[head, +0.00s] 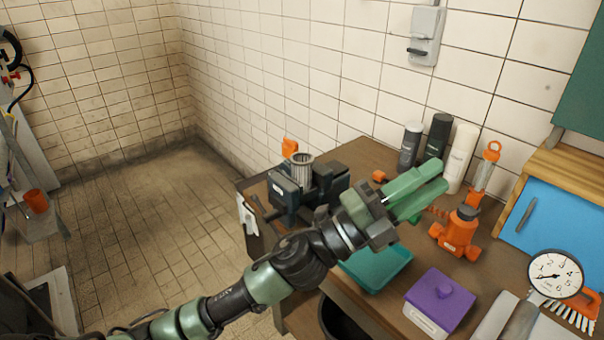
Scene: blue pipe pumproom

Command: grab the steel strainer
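The steel strainer appears to be the grey ribbed cylinder (302,167) standing upright in the dark vise (305,188) at the bench's left end. Its lower part is hidden by the vise. My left gripper (436,176) reaches across the bench from the lower left, with its green fingers pointing up and right. It is to the right of the strainer and apart from it. The fingers lie close together in this view, and I cannot tell whether a gap remains between them. Nothing shows held in them. My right gripper is not in view.
The wooden bench (362,157) also bears several bottles (461,158), an orange valve-like part (458,232), a teal tray (376,268), a purple box (440,296) and a round gauge (556,276). A blue-doored cabinet (560,215) stands at right. The tiled floor at left is mostly clear.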

